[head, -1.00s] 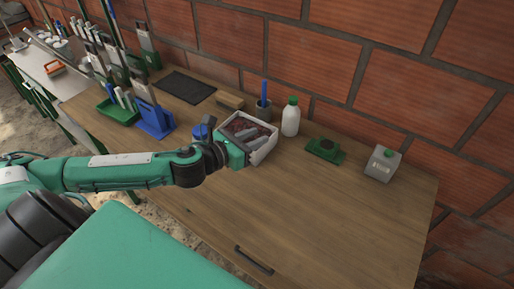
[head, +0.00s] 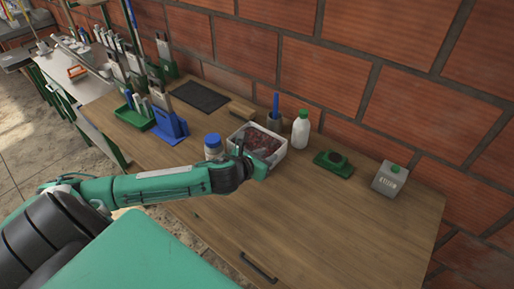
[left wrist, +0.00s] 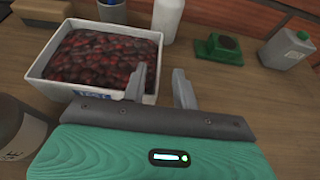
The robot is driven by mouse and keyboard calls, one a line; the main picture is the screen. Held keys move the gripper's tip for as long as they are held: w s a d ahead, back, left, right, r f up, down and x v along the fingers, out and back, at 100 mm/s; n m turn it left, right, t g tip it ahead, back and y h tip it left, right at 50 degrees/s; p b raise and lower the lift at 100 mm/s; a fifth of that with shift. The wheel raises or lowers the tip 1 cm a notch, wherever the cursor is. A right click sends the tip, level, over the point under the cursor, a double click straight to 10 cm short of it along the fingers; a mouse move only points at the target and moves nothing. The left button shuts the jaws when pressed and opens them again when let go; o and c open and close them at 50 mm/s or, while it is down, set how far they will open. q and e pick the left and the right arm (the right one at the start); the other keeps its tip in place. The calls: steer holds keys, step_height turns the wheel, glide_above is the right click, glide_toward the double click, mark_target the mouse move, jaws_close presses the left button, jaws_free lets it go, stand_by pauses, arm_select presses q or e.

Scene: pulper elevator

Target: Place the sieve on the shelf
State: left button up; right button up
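I cannot make out a sieve or a shelf for it in these views. My left gripper (head: 254,158) is at the near side of a white tray (head: 280,163) of dark red cherries on the wooden table. In the left wrist view its two grey fingers (left wrist: 162,78) stand apart. The left finger overlaps the right corner of the tray (left wrist: 150,98); I cannot tell if it touches. The right finger is over bare table. Nothing is seen held. My right gripper is not in view.
A blue-lidded jar (head: 213,149) stands left of the tray. Behind and right are a white bottle (head: 300,132), a green device (head: 334,163) and a grey can (head: 390,180). Blue and green holders (head: 168,125) stand at left. The table's front right (head: 330,230) is clear.

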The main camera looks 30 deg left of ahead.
arm_select(q)
steer(key=shift+p+x, duration=0.65)
steer(key=shift+x, duration=2.05)
steer(key=shift+s+f, duration=0.1)
jaws_close()
